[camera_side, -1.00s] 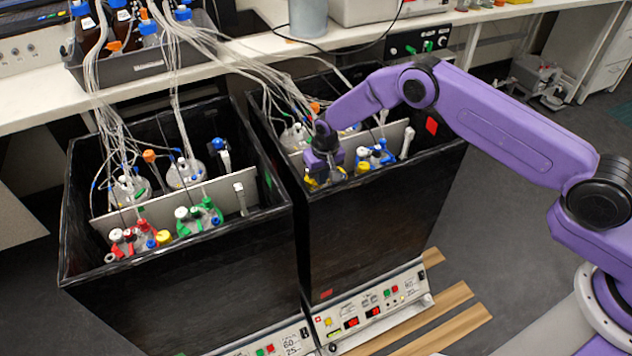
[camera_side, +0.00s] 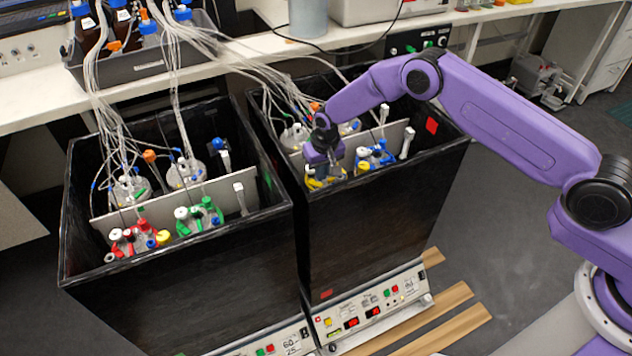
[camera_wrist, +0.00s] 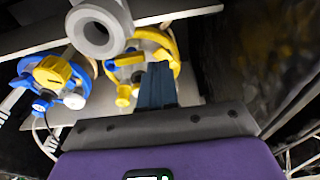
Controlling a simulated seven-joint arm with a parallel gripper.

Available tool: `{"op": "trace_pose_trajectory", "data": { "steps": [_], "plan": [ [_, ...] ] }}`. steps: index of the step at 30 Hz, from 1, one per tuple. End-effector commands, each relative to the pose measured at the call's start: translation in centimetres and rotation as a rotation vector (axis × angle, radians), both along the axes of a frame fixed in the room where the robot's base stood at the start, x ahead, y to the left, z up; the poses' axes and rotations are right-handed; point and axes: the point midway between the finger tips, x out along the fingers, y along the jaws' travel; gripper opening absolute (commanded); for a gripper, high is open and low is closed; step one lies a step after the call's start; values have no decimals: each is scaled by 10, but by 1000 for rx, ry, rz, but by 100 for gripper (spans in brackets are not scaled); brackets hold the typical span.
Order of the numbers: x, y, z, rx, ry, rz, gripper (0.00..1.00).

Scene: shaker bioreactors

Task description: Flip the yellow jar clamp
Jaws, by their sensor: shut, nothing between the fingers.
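The yellow jar clamp (camera_wrist: 173,52) is a ring around a jar top in the right-hand black box. In the side view the yellow clamp (camera_side: 312,183) shows only in part, with my gripper over it. My gripper (camera_wrist: 157,72) is shut and empty, its dark fingers together. In the wrist view the fingertips overlap the right part of the yellow ring; whether they touch it I cannot tell. A grey round tube end (camera_wrist: 97,32) hides the ring's left part.
A blue-clamped jar (camera_wrist: 45,80) with a yellow knob stands left in the wrist view. The black box wall (camera_side: 380,215) is close by. A grey divider plate (camera_side: 390,138) stands behind the jars. Several tubes (camera_side: 265,85) hang into the box.

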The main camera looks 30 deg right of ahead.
Motion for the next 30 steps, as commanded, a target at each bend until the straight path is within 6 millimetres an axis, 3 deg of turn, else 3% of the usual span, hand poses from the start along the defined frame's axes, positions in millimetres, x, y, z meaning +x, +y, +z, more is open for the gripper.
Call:
{"op": "trace_pose_trajectory", "data": {
  "steps": [18,30],
  "plan": [
    [0,0,42,0,0,0,0],
    [0,0,45,0,1,0,0]
  ]
}}
